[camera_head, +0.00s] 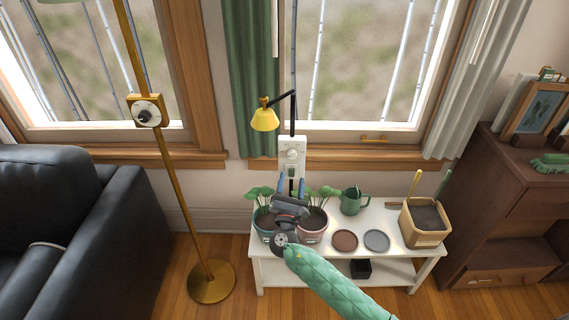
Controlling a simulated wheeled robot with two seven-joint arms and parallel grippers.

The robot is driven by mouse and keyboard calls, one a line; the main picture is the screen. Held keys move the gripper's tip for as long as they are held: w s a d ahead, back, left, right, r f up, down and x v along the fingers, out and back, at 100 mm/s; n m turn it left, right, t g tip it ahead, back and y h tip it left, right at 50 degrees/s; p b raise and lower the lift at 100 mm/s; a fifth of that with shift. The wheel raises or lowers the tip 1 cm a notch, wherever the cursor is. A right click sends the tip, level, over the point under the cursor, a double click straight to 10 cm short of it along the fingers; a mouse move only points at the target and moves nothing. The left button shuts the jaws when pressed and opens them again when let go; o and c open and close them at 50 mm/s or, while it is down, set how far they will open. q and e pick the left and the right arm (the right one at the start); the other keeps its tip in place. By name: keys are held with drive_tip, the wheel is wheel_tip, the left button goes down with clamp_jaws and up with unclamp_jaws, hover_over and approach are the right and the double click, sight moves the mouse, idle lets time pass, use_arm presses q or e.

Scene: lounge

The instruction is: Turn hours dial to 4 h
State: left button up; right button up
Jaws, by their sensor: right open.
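A white control box (301,144) stands upright on the post of the small yellow lamp, behind the potted plants. A round dial (292,153) shows on its front, with a small dark green part (292,170) below it. The dial's setting and markings are too small to read. My right gripper (291,184) is in front of the post, its two blue-tipped fingers apart and empty, just below the box. Its green-sleeved arm comes in from the lower right. My right gripper hides parts of the pots and the lower post. My left gripper is out of view.
Two potted plants (314,228) flank the gripper on the white table (273,273). A watering can (354,201), two saucers (376,240) and a tool planter (424,238) stand to the right. A brass floor lamp (168,170) with another dial (146,113) stands left.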

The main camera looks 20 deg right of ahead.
sight(292, 158)
use_arm(q)
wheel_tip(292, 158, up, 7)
drive_tip(key=p, duration=0.1)
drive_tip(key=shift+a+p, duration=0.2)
drive_tip(key=shift+p, duration=0.1)
use_arm(e)
drive_tip(key=shift+w+d+r+n+y, duration=0.15)
drive_tip(key=shift+w+d+r+n, duration=0.3)
drive_tip(key=shift+w, duration=0.7)
drive_tip(key=shift+w+d+r+n+y, duration=0.15)
drive_tip(key=shift+w+r+n, duration=0.4)
drive_tip(key=shift+w, duration=0.65)
drive_tip(key=shift+w+d+r+n+y, duration=0.1)
drive_tip(key=shift+w+d+r+n, duration=0.35)
drive_tip(key=shift+w, duration=0.7)
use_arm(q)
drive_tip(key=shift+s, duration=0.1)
use_arm(e)
drive_tip(key=shift+c, duration=0.2)
drive_tip(key=c, duration=0.9)
